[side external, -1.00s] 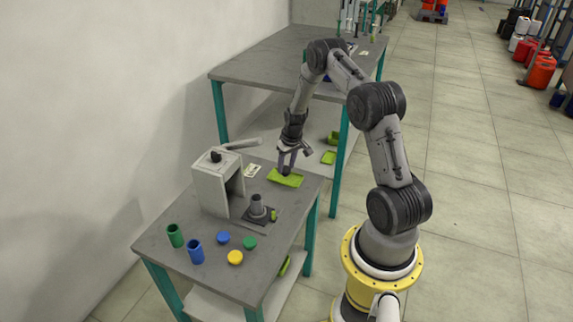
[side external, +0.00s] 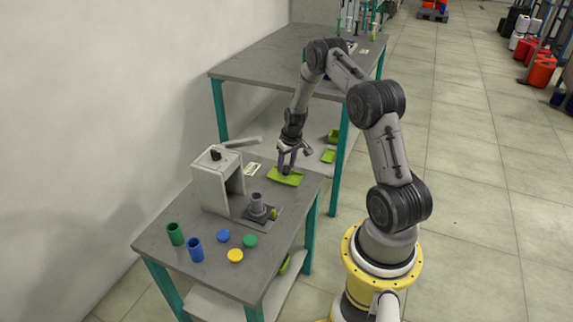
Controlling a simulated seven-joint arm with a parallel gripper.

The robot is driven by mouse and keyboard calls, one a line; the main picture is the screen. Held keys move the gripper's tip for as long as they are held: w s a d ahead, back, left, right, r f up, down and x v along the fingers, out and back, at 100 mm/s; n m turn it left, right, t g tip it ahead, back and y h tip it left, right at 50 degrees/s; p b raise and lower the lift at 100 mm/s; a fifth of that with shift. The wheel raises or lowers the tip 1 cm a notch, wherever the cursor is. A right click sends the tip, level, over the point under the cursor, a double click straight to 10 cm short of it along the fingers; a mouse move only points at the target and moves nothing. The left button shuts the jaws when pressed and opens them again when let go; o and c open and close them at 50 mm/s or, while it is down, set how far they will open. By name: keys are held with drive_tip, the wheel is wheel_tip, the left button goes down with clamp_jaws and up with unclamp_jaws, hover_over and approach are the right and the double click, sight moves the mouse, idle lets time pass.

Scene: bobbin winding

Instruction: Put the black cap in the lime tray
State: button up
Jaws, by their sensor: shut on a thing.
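The lime tray (side external: 291,181) lies flat near the right back corner of the near grey table. My gripper (side external: 287,168) points down over the tray. It is shut on a small dark thing, which appears to be the black cap (side external: 286,170). The cap is low over the tray, mostly hidden between the fingers. I cannot tell whether it touches the tray floor.
A grey box-shaped machine (side external: 211,186) with a lever stands left of the tray. A dark fixture with a grey cylinder (side external: 257,204) is in front. Green (side external: 175,234) and blue (side external: 195,249) cups and several coloured caps (side external: 235,255) occupy the front.

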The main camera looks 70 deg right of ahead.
drive_tip(key=shift+f, duration=0.55)
drive_tip(key=o, duration=1.1)
drive_tip(key=shift+c, duration=0.2)
drive_tip(key=shift+r, duration=3.5)
